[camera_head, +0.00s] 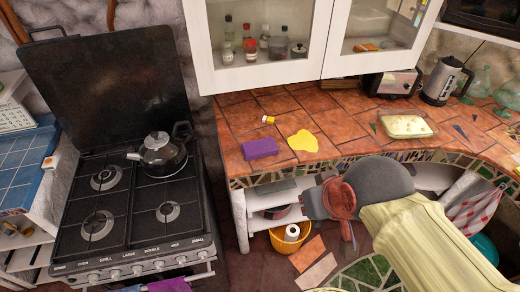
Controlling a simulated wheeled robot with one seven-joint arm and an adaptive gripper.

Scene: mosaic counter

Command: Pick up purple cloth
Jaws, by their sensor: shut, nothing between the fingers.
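A flat purple rectangular piece (260,148), which looks like a folded cloth or a sponge, lies near the front left edge of the tiled counter (340,122). Another purple cloth (170,285) hangs over the oven's front rail at the bottom edge of the picture, partly cut off. My gripper (348,236) is small and partly hidden below the red and grey part of my arm. It is shut and empty, in front of the counter and below its top. It is to the right of the purple piece on the counter and well apart from both purple things.
A yellow cloth-like piece (303,141) and a small yellow-and-white item (268,119) lie near the purple piece. A glass dish (407,125), toaster (392,82) and kettle (446,80) stand farther right. White cabinets (265,78) hang above.

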